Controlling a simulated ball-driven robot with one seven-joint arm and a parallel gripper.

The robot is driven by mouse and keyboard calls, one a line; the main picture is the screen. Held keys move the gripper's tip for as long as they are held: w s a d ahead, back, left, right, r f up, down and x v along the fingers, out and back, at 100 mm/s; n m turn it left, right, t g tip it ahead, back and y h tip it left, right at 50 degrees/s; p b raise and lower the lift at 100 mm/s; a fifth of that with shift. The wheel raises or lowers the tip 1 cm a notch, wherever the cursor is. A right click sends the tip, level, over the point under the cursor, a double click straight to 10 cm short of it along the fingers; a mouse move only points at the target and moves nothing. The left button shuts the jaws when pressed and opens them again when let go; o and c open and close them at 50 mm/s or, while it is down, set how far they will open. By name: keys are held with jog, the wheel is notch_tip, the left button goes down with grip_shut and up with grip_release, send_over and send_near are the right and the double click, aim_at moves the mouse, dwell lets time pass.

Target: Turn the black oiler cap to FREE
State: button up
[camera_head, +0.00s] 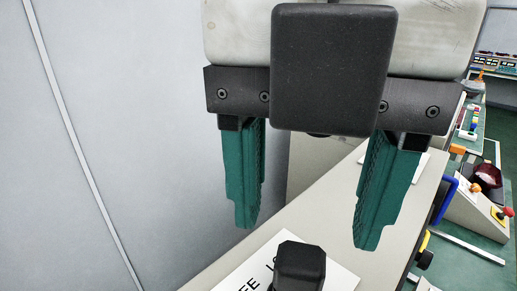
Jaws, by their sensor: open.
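The black oiler cap (300,265) is a dark faceted knob at the bottom of the picture, cut off by the lower edge. It stands on a white label plate (252,272) with black letters; "EE" and part of an "L" show, the rest is hidden by the cap or out of the frame. My gripper (306,238) is open and empty, with two teal fingers pointing down. The fingertips are apart, one to the left and one to the right above the cap in the picture. I cannot tell how far the tips are from the cap.
The pale panel top (335,225) around the label is bare. A grey wall (110,130) fills the left side.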

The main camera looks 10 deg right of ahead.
aim_at(297, 250)
notch_tip(297, 250, down, 7)
jog(key=b, duration=0.3)
jog(key=shift+r, duration=0.1)
jog(key=c, duration=1)
jog(key=shift+a+n, duration=0.1)
jog(key=shift+n, duration=2.2)
jog(key=shift+c, duration=0.2)
jog(key=shift+n, duration=0.6)
jog(key=n, duration=0.3)
jog(key=shift+a+f, duration=0.1)
jog(key=shift+f, duration=0.1)
jog(key=shift+s, duration=0.1)
